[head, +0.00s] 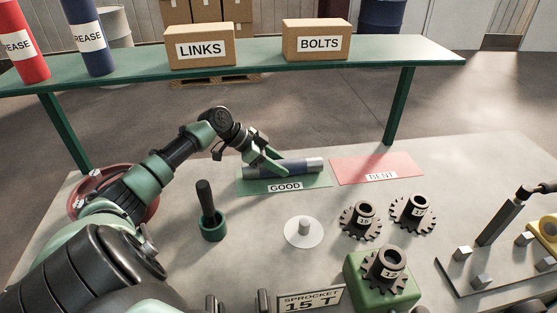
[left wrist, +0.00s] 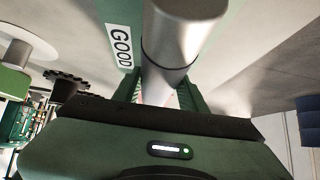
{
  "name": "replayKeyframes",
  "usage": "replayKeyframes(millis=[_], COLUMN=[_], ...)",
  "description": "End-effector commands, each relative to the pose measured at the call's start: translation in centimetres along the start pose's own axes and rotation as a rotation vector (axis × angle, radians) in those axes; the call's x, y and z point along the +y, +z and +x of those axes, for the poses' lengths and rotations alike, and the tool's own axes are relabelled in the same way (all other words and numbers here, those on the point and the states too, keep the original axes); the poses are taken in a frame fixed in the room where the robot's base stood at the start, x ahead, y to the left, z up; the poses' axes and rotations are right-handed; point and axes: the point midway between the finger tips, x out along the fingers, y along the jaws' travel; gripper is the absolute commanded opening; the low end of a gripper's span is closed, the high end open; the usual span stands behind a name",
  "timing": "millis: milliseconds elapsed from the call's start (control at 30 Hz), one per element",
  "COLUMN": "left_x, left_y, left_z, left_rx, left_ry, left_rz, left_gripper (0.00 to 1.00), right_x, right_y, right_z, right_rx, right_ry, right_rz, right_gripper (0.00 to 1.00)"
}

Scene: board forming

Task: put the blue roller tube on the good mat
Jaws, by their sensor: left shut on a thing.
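The blue roller tube (head: 293,168), with grey metal ends, lies level along the far part of the green mat labelled GOOD (head: 316,184). I cannot tell whether it rests on the mat or is just above it. My left gripper (head: 272,166) is shut around the tube. In the left wrist view the tube's grey end (left wrist: 185,30) runs between the green fingers (left wrist: 160,92), and the GOOD mat (left wrist: 128,14) shows beside it. My right gripper is not in view.
The red BENT mat (head: 372,164) lies bare to the right. Several dark sprockets (head: 412,213), a white disc with a peg (head: 304,235) and a green cup with a dark handle (head: 212,226) stand nearer. A raised green shelf (head: 270,58) spans the back with boxes.

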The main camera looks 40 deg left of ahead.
Motion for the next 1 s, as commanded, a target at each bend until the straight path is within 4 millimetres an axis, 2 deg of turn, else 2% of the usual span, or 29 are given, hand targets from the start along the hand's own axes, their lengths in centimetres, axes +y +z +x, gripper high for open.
replayKeyframes(millis=[767,800,867,1000], left_x=[-0.08,-0.09,-0.08,-0.05], left_y=[0.32,0.27,0.28,0.35], left_z=[0.41,0.36,0.36,0.4], left_rx=[0.005,0.005,0.004,0.003], left_ry=[-0.003,-0.003,-0.003,-0.002], left_rz=[0.001,0.001,0.001,0.001], left_gripper=[0.0,0.5,0.67,0.67], right_x=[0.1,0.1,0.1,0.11], right_y=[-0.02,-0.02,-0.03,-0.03], right_z=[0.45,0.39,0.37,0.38], right_rx=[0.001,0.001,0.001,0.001], right_ry=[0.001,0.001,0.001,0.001], right_rz=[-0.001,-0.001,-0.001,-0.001], right_gripper=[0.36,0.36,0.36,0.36])
